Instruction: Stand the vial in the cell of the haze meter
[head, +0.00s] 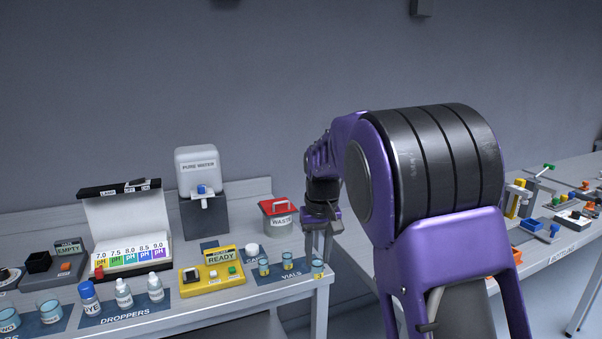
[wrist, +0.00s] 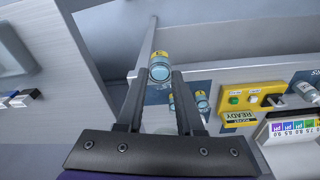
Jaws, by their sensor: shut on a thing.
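My gripper (head: 318,252) points down at the right front corner of the left bench. In the wrist view, my gripper (wrist: 158,78) is shut on a vial (wrist: 159,69) with a blue-tinted rim and a yellow label. This vial (head: 318,267) shows below the fingers in the head view; I cannot tell whether its base touches the bench. The yellow instrument with a READY display, apparently the haze meter (head: 213,284), stands left of my gripper. It also shows in the wrist view (wrist: 253,86). A dark square, apparently its cell (head: 190,275), is on its left part.
Two other vials (head: 263,267) (head: 288,260) stand on the VIALS mat between my gripper and the meter. A white cap (head: 252,249), a red-lidded waste bin (head: 277,218), a water dispenser (head: 203,205), dropper bottles (head: 123,294) and a pH chart (head: 130,250) stand around.

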